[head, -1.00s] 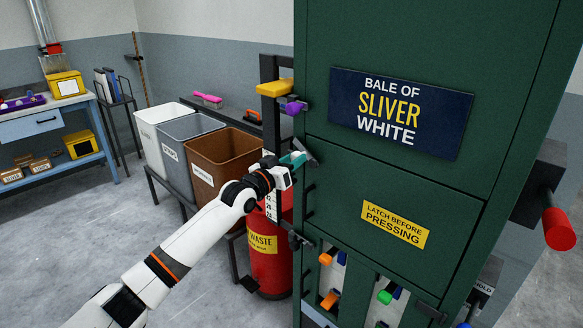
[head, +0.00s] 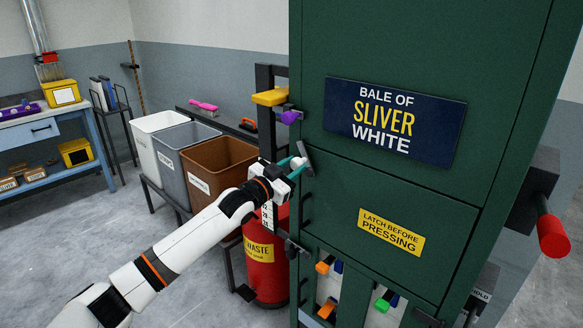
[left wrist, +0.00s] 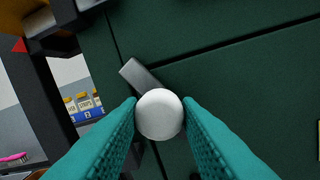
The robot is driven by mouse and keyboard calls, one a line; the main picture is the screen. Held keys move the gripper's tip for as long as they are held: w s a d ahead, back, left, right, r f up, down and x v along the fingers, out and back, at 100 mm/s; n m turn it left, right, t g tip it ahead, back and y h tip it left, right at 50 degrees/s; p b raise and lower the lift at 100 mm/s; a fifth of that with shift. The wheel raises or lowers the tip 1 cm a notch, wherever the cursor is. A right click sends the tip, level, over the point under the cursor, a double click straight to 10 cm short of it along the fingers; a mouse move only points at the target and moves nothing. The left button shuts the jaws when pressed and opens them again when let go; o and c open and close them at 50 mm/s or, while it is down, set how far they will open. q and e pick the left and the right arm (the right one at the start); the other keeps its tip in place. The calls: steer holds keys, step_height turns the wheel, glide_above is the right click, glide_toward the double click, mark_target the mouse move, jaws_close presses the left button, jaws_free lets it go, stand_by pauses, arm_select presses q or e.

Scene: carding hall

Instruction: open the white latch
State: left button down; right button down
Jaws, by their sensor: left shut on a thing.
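The white latch is a short grey bar with a round white knob (left wrist: 159,114), mounted at the left edge of the green press front. In the head view the latch bar (head: 306,158) stands steep, tilted with its upper end to the left. My left gripper (head: 297,164) has teal fingers, and in the left wrist view the fingers (left wrist: 160,122) are on both sides of the knob, shut on it. The bar (left wrist: 138,76) runs up and left behind the knob, across a door seam. My right gripper is out of view.
Above the latch are a purple knob (head: 290,117) and a yellow block (head: 270,96) on a dark post. A red waste drum (head: 265,275) and a brown bin (head: 222,163) stand left of the press. A red handle (head: 554,236) sticks out at right.

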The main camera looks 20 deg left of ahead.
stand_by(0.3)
arm_select(q)
steer(key=c, duration=1.1)
jaws_free()
steer(key=shift+o, duration=0.2)
steer(key=shift+s+a+f, duration=0.2)
steer(key=shift+s, duration=0.35)
steer(key=r+b+v, duration=0.1)
steer(key=b+v, duration=0.1)
steer(key=v, duration=0.8)
steer(key=shift+s+f, duration=0.35)
steer(key=shift+s, duration=0.1)
steer(key=shift+a, duration=0.15)
